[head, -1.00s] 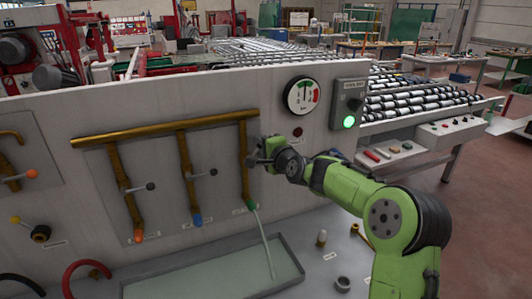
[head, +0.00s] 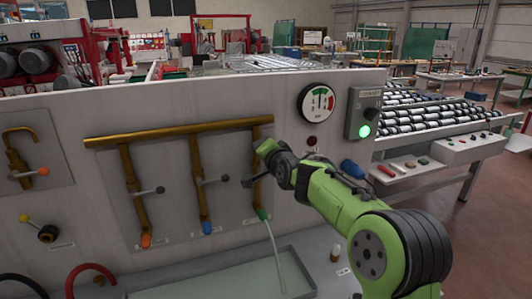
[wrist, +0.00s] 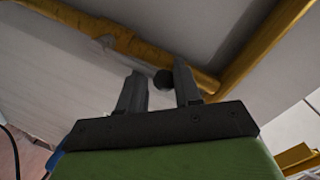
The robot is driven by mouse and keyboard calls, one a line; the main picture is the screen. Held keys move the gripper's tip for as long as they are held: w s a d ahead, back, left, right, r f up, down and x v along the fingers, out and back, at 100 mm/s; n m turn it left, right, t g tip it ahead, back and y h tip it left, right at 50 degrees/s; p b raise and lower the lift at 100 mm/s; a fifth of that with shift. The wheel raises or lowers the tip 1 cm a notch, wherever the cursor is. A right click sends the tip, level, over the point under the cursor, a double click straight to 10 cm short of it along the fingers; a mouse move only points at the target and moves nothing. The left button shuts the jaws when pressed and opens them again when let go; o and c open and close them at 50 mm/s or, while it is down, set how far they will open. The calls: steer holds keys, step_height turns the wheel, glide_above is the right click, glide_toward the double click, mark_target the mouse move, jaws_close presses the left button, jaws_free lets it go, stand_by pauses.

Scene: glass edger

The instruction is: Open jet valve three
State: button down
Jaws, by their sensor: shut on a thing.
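Jet valve three is on the rightmost brass drop pipe (head: 257,195), which ends in a green tip (head: 263,214). A thin pale stream (head: 273,250) runs from that tip down to the tray. My gripper (head: 256,163) is at this pipe, in front of the panel, and hides most of the valve's lever. In the wrist view, the dark round lever knob (wrist: 163,79) sits between the two fingers of my gripper (wrist: 160,88), which is shut on it. The left valve (head: 160,190) and middle valve (head: 225,180) have dark-knobbed levers pointing right; no stream shows under their orange and blue tips.
A brass header pipe (head: 180,132) runs above the valves. A gauge (head: 318,103) and a control box with a lit green button (head: 364,131) are at the panel's right. A shallow tray (head: 312,283) lies below. A roller table (head: 430,112) stands behind.

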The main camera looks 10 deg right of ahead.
steer(key=shift+s+a+f, duration=0.1)
steer(key=shift+a+f, duration=0.4)
steer(key=c, duration=1.2)
jaws_free()
steer(key=o, duration=0.5)
steer(key=shift+r, duration=0.15)
steer(key=shift+s+d+r, duration=0.1)
steer(key=shift+s+d, duration=0.05)
steer(key=shift+s, duration=0.2)
steer(key=b+v, duration=0.2)
steer(key=v, duration=1.3)
